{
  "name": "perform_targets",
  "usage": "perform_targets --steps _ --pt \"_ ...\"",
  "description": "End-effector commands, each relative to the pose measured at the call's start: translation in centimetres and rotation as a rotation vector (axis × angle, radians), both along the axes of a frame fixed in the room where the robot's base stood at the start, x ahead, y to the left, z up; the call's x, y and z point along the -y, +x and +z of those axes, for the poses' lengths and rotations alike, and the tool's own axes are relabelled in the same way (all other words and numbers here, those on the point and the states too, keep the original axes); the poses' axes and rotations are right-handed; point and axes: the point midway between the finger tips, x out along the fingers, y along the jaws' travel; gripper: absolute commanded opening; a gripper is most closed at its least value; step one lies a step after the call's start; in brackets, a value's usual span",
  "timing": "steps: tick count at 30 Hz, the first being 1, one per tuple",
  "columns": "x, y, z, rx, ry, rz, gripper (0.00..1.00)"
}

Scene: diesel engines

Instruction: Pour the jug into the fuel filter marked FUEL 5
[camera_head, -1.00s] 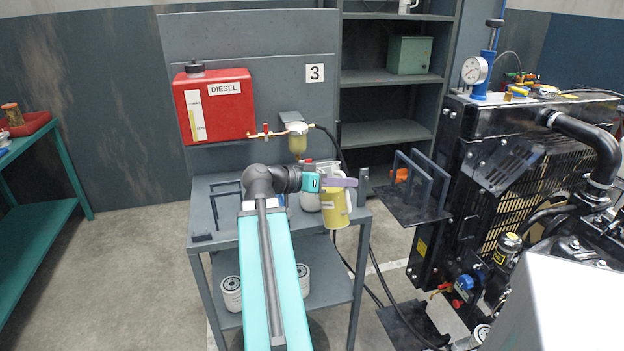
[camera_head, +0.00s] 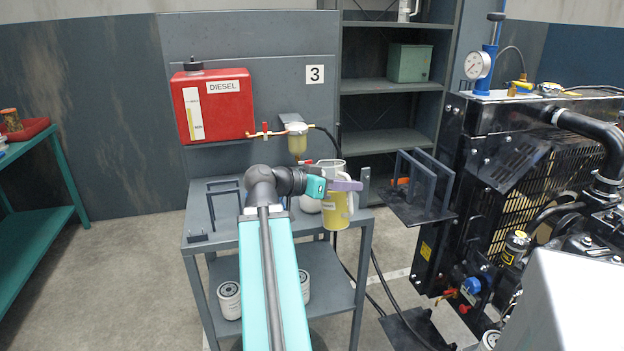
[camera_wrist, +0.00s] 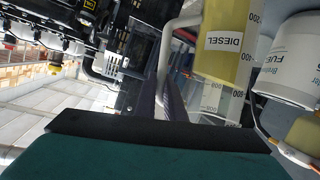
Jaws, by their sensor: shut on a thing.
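The jug (camera_head: 337,215) is clear with yellow liquid and stands roughly upright at the right end of the cart top. The wrist view shows the jug (camera_wrist: 218,65) with its DIESEL label, a measuring scale and a pale handle. My gripper (camera_head: 343,186) is shut on the jug, its purple fingers at the handle side. A white filter marked FUEL (camera_wrist: 292,62) is beside the jug in the wrist view; its number is cut off. A pale round thing (camera_head: 308,204) shows partly behind my arm in the head view; I cannot tell if it is that filter.
The cart (camera_head: 198,235) has white filters (camera_head: 229,300) on its lower shelf. A red DIESEL tank (camera_head: 213,105) and a bowl filter (camera_head: 296,138) hang on the panel marked 3. A bracket rack (camera_head: 424,185) and the black engine (camera_head: 525,170) stand to the right.

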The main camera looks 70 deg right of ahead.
Motion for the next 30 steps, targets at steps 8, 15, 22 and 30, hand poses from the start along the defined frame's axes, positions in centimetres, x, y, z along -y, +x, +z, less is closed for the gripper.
perform_targets --steps 8,15,22,30 --pt "-0.1 -0.3 -0.4 0.024 -0.021 -0.002 0.00" --pt "-0.3 -0.5 -0.7 0.046 -0.037 -0.001 0.00" --pt "-0.4 -0.6 -1.1 0.076 -0.058 -0.002 0.00" --pt "-0.6 -0.9 -1.5 0.110 -0.084 -0.002 0.00"
